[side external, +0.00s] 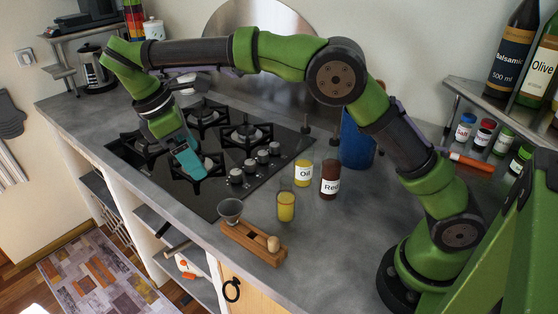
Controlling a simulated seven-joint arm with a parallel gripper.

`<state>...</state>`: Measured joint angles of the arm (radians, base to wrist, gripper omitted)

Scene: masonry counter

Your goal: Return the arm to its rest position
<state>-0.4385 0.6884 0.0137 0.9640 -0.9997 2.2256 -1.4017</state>
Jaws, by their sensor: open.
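My green arm reaches from its base at the lower right across to the left, bent over the counter. My gripper (189,164) hangs at its end, pointing down and to the right over the black gas hob (217,207). The gripper is open, and its teal end shows nothing clearly held. From this angle the gap between the fingers is hidden, and I cannot tell the exact height above the burners.
A blue container (356,150) stands behind my arm. Bottles and spices fill the right shelf (470,90).

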